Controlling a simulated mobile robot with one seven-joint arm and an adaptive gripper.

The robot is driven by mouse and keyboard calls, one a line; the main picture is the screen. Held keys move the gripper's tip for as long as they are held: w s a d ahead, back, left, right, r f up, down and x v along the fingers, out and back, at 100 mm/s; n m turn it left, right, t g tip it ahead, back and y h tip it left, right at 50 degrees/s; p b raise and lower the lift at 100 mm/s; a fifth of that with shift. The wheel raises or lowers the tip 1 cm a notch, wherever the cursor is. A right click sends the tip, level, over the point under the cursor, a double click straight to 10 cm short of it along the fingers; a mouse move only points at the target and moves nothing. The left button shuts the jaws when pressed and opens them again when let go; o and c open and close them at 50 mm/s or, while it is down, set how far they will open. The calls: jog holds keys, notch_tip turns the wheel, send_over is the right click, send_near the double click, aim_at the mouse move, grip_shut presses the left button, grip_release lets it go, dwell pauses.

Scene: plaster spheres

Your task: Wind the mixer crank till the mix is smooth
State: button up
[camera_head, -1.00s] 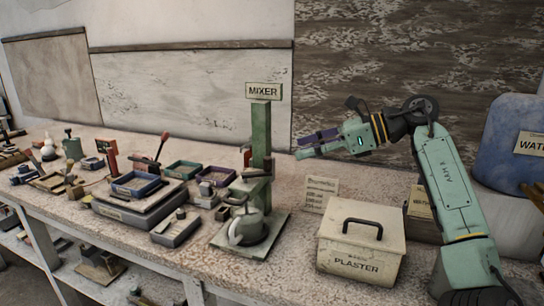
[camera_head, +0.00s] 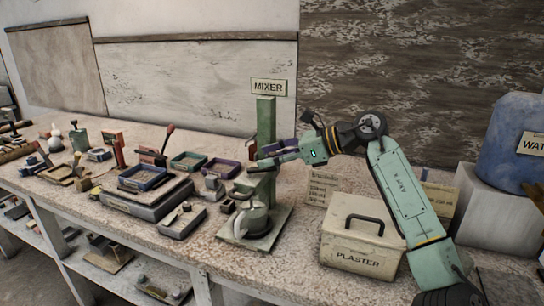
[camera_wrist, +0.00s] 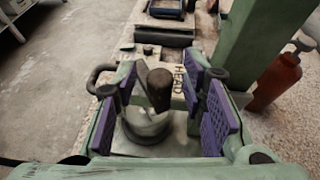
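The mixer has a green upright column (camera_head: 265,125) under a MIXER sign, and a grey-white pot (camera_head: 251,221) on its base plate. My gripper (camera_head: 258,164) is at the column, above the pot. In the wrist view, my gripper (camera_wrist: 160,112) is open, its purple pads wide apart. A dark brown crank knob (camera_wrist: 159,90) shows between the pads, with clear gaps on both sides. Part of the pot (camera_wrist: 147,124) shows below the knob. The mix inside the pot cannot be seen.
A cream PLASTER box (camera_head: 358,238) with a black handle stands right of the mixer. A blue water container (camera_head: 512,128) is at the far right. Trays, including a blue one (camera_head: 143,178), crowd the bench to the left. A red bottle (camera_wrist: 275,82) stands beside the column.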

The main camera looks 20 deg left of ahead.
jog(key=shift+c, duration=0.2)
grip_shut()
jog(key=shift+f+b, duration=0.1)
jog(key=shift+b, duration=0.2)
jog(key=b, duration=0.1)
jog(key=m+t+b, duration=0.1)
jog(key=b, duration=0.1)
jog(key=shift+s+d+f+t, duration=0.25)
jog(key=shift+s+f+t, duration=0.05)
jog(key=shift+s+d+r+m+t+h+b, duration=0.1)
jog(key=shift+s+m+t+h+b, duration=0.3)
jog(key=shift+m+t+b, duration=0.95)
jog(key=shift+s+d+r+m+t+h+b, duration=0.2)
jog(key=shift+s+m+t+b, duration=0.5)
jog(key=shift+b, duration=1.35)
jog(key=shift+s+a+m+t+h+b, duration=0.15)
jog(key=shift+m+t+h+b, duration=0.25)
jog(key=shift+m+t+b, duration=0.95)
jog(key=shift+n+b, duration=0.35)
jog(key=shift+n, duration=0.15)
